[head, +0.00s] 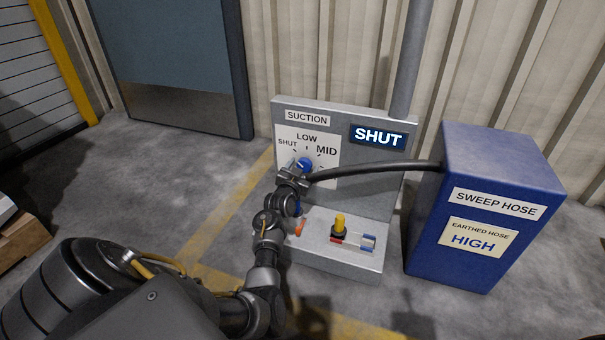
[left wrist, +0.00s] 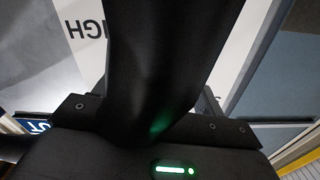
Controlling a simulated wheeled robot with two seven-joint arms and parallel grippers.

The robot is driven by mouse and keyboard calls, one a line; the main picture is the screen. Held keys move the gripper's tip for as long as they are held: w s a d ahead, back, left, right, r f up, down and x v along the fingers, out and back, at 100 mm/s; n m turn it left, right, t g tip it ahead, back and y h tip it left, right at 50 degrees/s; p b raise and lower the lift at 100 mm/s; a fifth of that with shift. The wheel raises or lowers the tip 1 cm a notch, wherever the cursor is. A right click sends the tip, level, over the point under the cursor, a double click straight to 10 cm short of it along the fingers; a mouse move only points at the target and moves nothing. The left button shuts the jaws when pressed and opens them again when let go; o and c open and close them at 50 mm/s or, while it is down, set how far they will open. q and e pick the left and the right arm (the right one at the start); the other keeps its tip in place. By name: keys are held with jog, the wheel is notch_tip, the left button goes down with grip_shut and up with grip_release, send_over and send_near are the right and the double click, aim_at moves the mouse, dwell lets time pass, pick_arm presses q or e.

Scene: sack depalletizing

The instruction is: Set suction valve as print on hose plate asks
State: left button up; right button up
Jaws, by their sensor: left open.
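The grey suction panel (head: 355,195) carries a white dial face (head: 328,178) printed SHUT, LOW and MID. The blue valve knob (head: 305,164) sits on the dial; its pointer is too small to read. A lit display (head: 378,136) reads SHUT. The hose plate (head: 473,241) on the blue box reads EARTHED HOSE, HIGH. My left gripper (head: 296,175) is open at the knob's lower left, close to it; contact cannot be told. In the left wrist view, the dial face (left wrist: 85,25) shows part of HIGH upside down, and a dark shape hides the knob and fingertips.
A black hose (head: 380,168) runs from the blue box (head: 425,225) across the panel to near my gripper. The panel's ledge (head: 345,262) holds a yellow-topped control (head: 339,226) and small coloured parts. A grey pipe (head: 409,60) rises behind. Open floor lies left.

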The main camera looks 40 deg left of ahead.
pick_arm(q)
jog(key=c, duration=1)
